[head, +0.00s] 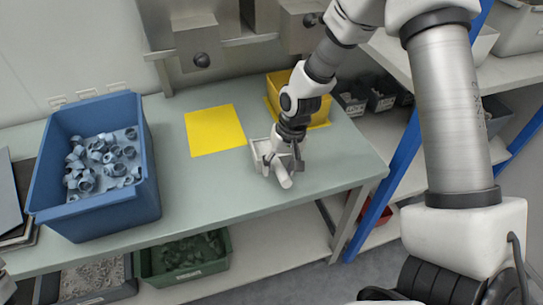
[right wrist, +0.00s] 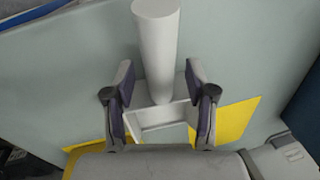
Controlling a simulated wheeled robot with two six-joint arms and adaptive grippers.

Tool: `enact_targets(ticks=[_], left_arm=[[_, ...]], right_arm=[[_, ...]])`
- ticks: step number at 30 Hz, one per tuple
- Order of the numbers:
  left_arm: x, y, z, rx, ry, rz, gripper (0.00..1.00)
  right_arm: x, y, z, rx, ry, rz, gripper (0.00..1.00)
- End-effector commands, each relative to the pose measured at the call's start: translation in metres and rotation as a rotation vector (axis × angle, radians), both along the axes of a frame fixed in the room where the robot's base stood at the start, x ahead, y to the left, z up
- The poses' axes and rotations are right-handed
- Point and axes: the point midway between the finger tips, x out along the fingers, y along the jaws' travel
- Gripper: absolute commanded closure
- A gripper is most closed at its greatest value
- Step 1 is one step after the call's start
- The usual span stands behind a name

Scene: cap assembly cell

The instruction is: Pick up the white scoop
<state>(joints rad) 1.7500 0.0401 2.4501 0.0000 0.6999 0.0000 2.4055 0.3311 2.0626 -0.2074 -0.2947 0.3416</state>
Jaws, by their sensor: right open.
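The white scoop (head: 284,178) lies on the green-grey worktable (head: 215,180), to the right of the yellow mat. Its square pan shows partly behind my right gripper (head: 284,160), and its round handle points toward the table's front edge. In the right wrist view the thick handle (right wrist: 157,45) runs up between the fingers of my right gripper (right wrist: 160,72). The fingers are open, one on each side of the handle's base, with gaps visible. The pan (right wrist: 160,122) lies nearer the wrist, partly hidden by the gripper.
A blue crate (head: 135,185) of grey caps stands at the left of the table. A yellow mat (head: 215,130) lies at middle. A yellow bin (head: 283,82) stands behind my right arm. A blue rack post (head: 385,190) rises just right of the table.

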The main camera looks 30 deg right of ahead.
Motion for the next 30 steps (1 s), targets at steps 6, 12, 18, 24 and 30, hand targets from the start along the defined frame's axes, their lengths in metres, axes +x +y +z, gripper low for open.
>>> enact_targets(ticks=[6, 12, 18, 24, 30], left_arm=[[0.0, 0.0, -0.001, 0.0, 0.0, 0.0, 0.62], [0.0, 0.0, -0.001, 0.0, 0.0, 0.0, 0.62], [0.0, 0.0, -0.001, 0.0, 0.0, 0.0, 0.62], [0.0, 0.0, -0.001, 0.0, 0.0, 0.0, 0.62], [0.0, 0.0, 0.001, 0.0, 0.0, 0.0, 0.62]], right_arm=[[0.001, 0.001, -0.005, 0.0, -0.001, 0.001, 0.44], [0.001, 0.001, -0.005, 0.0, -0.001, 0.001, 1.0], [0.001, 0.001, -0.005, 0.0, -0.001, 0.0, 1.0], [0.001, 0.001, -0.003, 0.0, -0.001, 0.001, 1.0], [0.001, 0.001, 0.013, 0.0, -0.003, -0.001, 1.0]])
